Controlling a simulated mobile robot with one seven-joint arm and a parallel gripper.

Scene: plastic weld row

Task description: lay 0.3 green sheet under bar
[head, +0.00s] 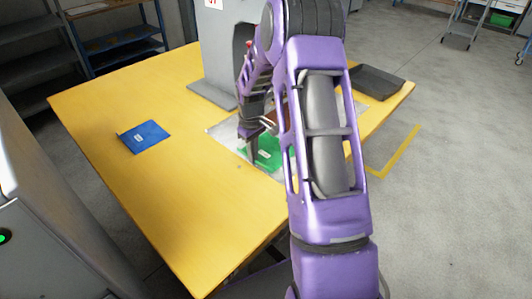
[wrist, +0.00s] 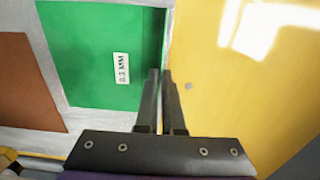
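The green sheet (head: 267,154) lies on a pale grey plate at the table's near right side, partly hidden by my arm. In the wrist view the green sheet (wrist: 90,50) has a white label that seems to read 0.3 MM, and a darker raised strip along its right edge. My gripper (wrist: 160,72) has its fingers nearly together at that edge, and they look shut on the strip. In the head view my gripper (head: 253,160) points down at the sheet. The bar cannot be made out; the grey machine (head: 218,45) stands behind my arm.
A blue sheet (head: 145,137) lies on the yellow table (head: 180,200) at the left. A brown sheet (wrist: 25,80) lies beside the green one on the pale plate (wrist: 55,95). A dark tray (head: 377,82) sits at the right corner. The table's near left is clear.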

